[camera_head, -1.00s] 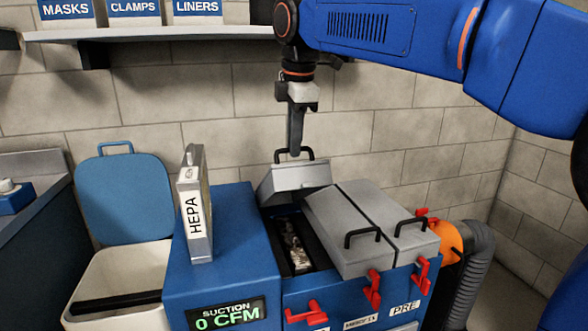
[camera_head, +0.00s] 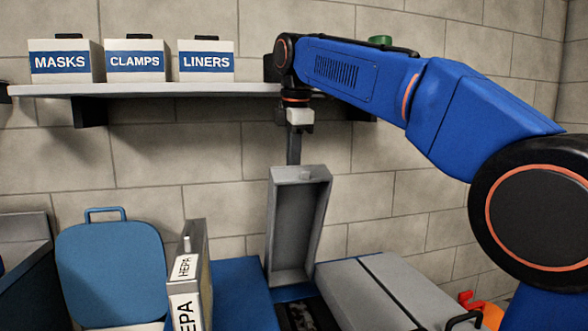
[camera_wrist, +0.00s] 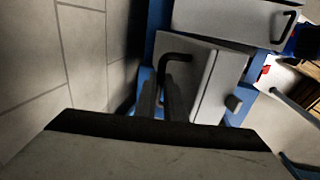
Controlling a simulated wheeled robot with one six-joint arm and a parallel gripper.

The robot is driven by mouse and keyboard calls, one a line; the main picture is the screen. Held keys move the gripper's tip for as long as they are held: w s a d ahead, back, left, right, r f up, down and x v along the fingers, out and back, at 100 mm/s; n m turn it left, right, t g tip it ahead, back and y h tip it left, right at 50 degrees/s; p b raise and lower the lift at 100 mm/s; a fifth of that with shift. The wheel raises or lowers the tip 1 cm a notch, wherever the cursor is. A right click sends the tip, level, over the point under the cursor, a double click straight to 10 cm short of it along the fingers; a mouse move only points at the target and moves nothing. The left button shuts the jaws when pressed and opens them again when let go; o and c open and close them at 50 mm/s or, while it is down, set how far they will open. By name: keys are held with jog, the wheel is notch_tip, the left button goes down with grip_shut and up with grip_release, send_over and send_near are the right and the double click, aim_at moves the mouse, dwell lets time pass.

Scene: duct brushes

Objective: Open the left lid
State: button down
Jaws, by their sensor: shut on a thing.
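The left lid (camera_head: 293,228) is grey and stands raised, nearly upright and slightly tilted, with its hollow underside facing the head camera. The opening of the unit (camera_head: 302,314) shows dark below it. My gripper (camera_head: 293,158) is above and behind the top of the lid, its fingertips hidden by it. In the wrist view, my gripper (camera_wrist: 162,92) is shut on the black handle (camera_wrist: 173,57) of the left lid (camera_wrist: 205,70).
A HEPA filter (camera_head: 188,280) stands on the blue housing (camera_head: 243,292) at left. A blue bin lid (camera_head: 112,270) stands open further left. A shelf (camera_head: 150,90) with labelled boxes runs along the wall behind.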

jog(key=shift+f, duration=0.15)
jog(key=c, duration=1.8)
grip_release()
jog(key=shift+w, duration=0.1)
jog(key=shift+c, duration=0.2)
notch_tip(320, 180, up, 12)
jog(key=s, duration=0.2)
jog(key=shift+s+d, duration=0.15)
jog(key=shift+d, duration=0.15)
jog(key=shift+f, duration=0.1)
